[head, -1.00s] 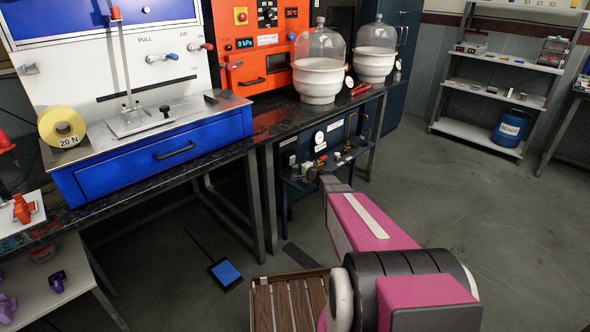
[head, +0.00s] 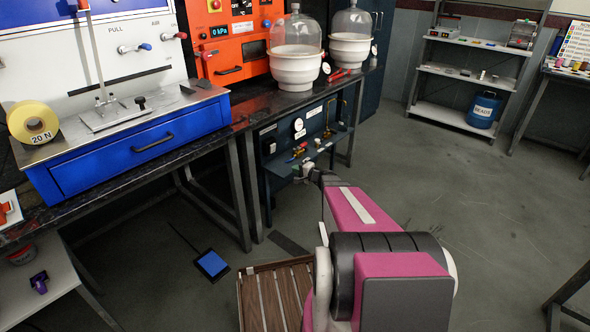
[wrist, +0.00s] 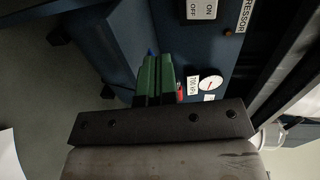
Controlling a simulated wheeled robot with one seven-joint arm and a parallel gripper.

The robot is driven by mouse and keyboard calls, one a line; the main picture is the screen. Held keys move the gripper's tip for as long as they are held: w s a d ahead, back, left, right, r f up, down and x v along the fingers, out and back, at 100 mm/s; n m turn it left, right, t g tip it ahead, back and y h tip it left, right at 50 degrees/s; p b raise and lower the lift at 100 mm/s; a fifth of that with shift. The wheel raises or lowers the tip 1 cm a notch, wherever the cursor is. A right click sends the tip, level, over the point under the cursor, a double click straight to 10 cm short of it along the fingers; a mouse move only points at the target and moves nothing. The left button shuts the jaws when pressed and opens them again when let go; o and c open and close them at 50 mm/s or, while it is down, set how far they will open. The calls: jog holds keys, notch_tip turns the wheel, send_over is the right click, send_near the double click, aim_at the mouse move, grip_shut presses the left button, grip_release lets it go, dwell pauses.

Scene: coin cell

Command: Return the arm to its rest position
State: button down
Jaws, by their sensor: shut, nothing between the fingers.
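My arm (head: 362,222), pink with a black joint, reaches forward from the bottom of the head view. My gripper is at its far end, small and partly hidden, in front of the blue compressor stand (head: 330,135). In the wrist view my gripper (wrist: 154,58) shows as green fingers close together beyond a dark bar, shut and empty. A dial gauge (wrist: 211,83) and an ON/OFF switch plate (wrist: 202,8) lie beyond it on the blue panel.
A black bench (head: 262,112) carries two glass bell jars (head: 296,48) on white bases. A blue drawer unit (head: 140,150) stands at left. A shelf rack (head: 470,77) with a blue barrel (head: 484,110) stands back right. The floor (head: 500,210) at right is largely clear.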

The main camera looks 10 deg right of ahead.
jog(key=s+a+r+n+g, duration=0.2)
jog(key=s+a+n+g, duration=0.55)
jog(key=s+a, duration=0.4)
jog(key=s+d+r+n+g+h, duration=0.1)
jog(key=s+h, duration=0.3)
jog(key=s, duration=0.4)
jog(key=s+d+r+n+g+h, duration=0.2)
jog(key=s+d+g+h, duration=0.1)
jog(key=s, duration=0.5)
jog(key=g+h, duration=0.1)
jog(key=h, duration=0.1)
jog(key=shift+s+d+r+g+h, duration=0.2)
jog(key=shift+s+r+g+h, duration=0.05)
jog(key=shift+r+g+h, duration=0.1)
